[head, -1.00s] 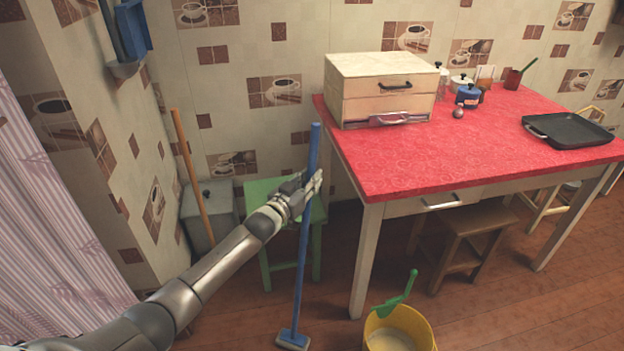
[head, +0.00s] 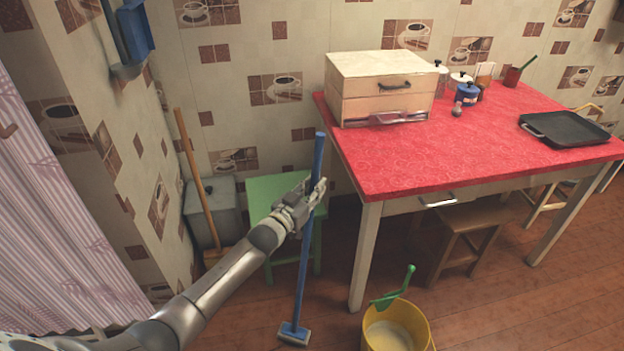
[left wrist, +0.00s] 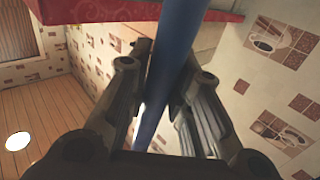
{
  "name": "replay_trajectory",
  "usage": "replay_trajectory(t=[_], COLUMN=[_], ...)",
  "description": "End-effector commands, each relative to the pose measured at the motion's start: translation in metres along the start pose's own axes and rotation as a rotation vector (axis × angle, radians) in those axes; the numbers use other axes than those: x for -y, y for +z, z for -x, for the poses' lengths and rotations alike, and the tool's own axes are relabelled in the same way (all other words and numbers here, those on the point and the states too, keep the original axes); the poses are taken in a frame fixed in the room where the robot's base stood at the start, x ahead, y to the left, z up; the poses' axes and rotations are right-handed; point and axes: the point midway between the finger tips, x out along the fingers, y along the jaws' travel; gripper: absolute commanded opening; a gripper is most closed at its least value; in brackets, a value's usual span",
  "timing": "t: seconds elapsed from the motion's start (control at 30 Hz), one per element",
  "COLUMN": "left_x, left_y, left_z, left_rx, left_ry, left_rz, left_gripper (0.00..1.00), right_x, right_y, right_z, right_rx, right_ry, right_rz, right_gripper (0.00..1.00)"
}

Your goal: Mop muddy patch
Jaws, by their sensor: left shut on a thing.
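A blue-handled mop (head: 301,270) stands nearly upright, its flat blue and pale head (head: 293,333) low at the floor. I cannot tell whether the head touches the floor. My left gripper (head: 312,193) is shut around the upper part of the handle. In the left wrist view the blue handle (left wrist: 176,50) runs between the fingers of my left gripper (left wrist: 160,85). A yellow bucket (head: 425,322) with pale contents stands on the floor to the right of the mop head. No muddy patch shows in these frames. My right gripper is not in view.
A red-topped table (head: 470,150) stands right of the mop, with a green stool (head: 262,187) behind the gripper. A wooden-handled broom (head: 193,165) and a grey bin (head: 228,205) are in the corner. A green scoop (head: 393,296) is at the bucket. Floor at lower right is clear.

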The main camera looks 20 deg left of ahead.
Motion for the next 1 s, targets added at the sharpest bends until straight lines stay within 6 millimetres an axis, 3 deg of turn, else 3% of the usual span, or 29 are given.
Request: replay_trajectory(t=[0.03,0.37,0.73,1.0], left_x=[-0.002,-0.004,-0.029,-0.035], left_y=[0.008,0.009,0.004,0.006], left_z=[0.004,0.005,0.03,0.037], left_rx=[0.018,0.02,0.021,0.019], left_ry=[-0.002,-0.002,0.0,-0.002], left_rz=[0.015,0.019,0.022,0.019], left_gripper=[0.0,0.0,0.0,0.0], right_x=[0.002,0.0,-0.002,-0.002], right_y=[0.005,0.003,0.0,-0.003], right_z=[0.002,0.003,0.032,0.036], right_rx=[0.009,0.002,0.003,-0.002], right_ry=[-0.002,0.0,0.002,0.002], right_rz=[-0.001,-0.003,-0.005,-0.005], right_gripper=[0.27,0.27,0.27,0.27])
